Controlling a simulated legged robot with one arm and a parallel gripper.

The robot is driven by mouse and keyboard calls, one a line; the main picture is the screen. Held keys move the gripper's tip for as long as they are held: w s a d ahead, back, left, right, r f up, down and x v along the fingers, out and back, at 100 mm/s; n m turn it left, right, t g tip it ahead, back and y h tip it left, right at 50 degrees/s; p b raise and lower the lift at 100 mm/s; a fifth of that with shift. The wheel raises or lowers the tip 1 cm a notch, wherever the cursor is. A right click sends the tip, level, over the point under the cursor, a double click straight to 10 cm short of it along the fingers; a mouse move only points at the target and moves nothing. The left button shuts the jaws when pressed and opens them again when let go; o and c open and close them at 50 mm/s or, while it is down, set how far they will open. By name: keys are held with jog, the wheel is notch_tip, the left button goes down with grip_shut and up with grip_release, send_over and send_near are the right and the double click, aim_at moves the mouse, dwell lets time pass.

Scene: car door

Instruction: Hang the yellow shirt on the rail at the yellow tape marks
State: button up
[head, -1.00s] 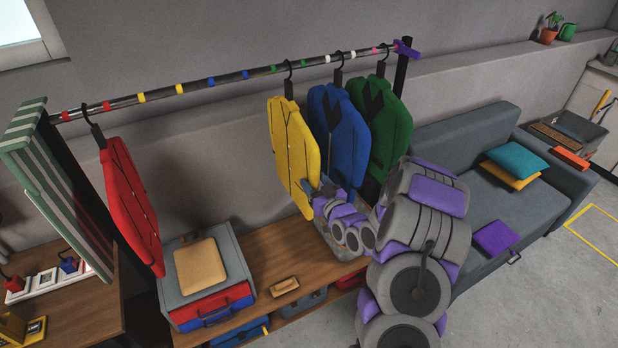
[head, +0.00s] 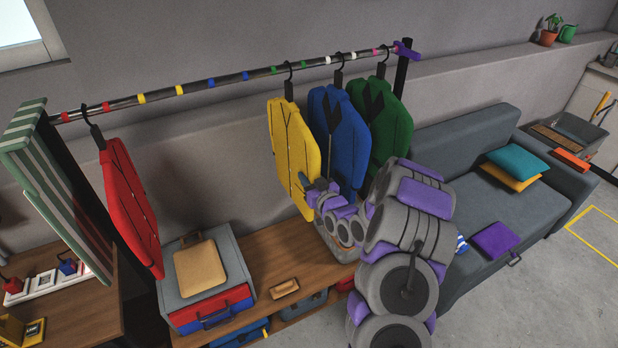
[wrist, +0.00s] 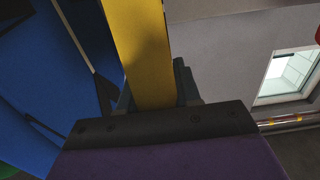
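The yellow shirt (head: 292,150) hangs by its black hanger from the rail (head: 228,78), between the two green tape marks. The two yellow tape marks (head: 141,98) (head: 179,89) are farther left on the rail, with bare rail between them. My gripper (head: 316,187) is at the shirt's right edge, at about its lower half. In the wrist view, the yellow shirt edge (wrist: 148,60) runs between my two fingers (wrist: 155,95), with no clear gap on either side. The fingertips are partly hidden by the shirt.
A blue shirt (head: 338,135) and a green shirt (head: 385,125) hang close to the right. A red shirt (head: 130,205) hangs far left, beside a striped panel (head: 55,185). A bench (head: 275,255) with a case (head: 205,280) stands below. The rail's middle-left stretch is free.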

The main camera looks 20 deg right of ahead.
grip_shut()
jog(key=shift+r, duration=0.15)
jog(key=shift+r, duration=0.25)
